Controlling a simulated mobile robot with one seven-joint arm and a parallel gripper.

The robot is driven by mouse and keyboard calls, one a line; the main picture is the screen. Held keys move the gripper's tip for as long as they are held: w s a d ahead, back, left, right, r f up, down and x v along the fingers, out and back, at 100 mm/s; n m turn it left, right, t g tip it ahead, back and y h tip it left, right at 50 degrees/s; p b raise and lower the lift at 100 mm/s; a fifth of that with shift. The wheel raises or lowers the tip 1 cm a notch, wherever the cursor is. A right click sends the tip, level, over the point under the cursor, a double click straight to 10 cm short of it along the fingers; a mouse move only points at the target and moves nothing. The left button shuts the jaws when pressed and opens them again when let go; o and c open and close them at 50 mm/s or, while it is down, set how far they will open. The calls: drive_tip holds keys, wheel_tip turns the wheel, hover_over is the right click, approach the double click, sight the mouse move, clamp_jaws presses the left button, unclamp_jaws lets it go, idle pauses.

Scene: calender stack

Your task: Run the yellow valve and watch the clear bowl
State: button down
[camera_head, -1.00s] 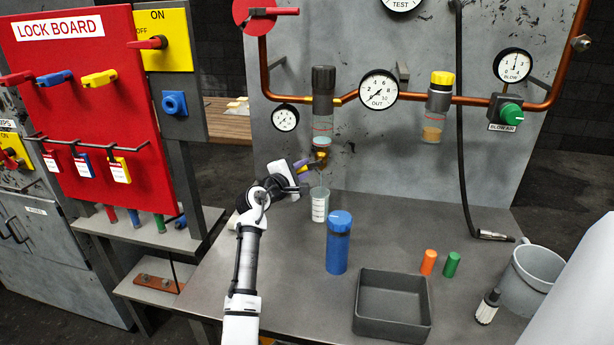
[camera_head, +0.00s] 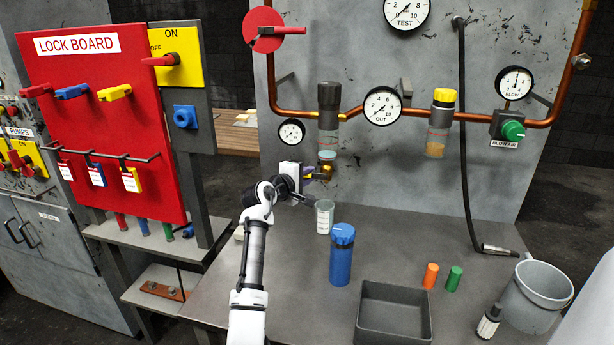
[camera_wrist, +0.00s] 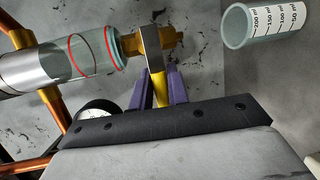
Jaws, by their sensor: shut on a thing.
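The clear bowl (camera_head: 327,158) hangs under a black-topped filter on the copper pipe. In the wrist view the bowl (camera_wrist: 97,52) lies sideways, with two red rings around it; its liquid level is hard to tell. A brass drain with a yellow valve lever (camera_wrist: 160,87) sits at its lower end. My gripper (camera_wrist: 164,88) has its purple fingers shut on the lever; it also shows in the head view (camera_head: 311,177) just below the bowl. A clear measuring beaker (camera_head: 324,217) stands on the bench below the drain; it shows in the wrist view (camera_wrist: 262,27), with no visible liquid.
A blue canister (camera_head: 341,258), a dark grey tray (camera_head: 394,325), orange (camera_head: 431,276) and green (camera_head: 454,279) cylinders and a grey bucket (camera_head: 535,295) stand on the bench. The red lock board (camera_head: 95,115) is at left. A black hose (camera_head: 465,150) hangs at right.

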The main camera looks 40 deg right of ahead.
drive_tip(key=shift+f, duration=0.15)
drive_tip(key=c, duration=1.4)
unclamp_jaws()
drive_tip(key=shift+a, duration=0.1)
drive_tip(key=b+v, duration=0.3)
drive_tip(key=v, duration=1)
drive_tip(key=shift+s+a+r, duration=0.1)
drive_tip(key=shift+a+r, duration=0.1)
drive_tip(key=shift+a, duration=0.1)
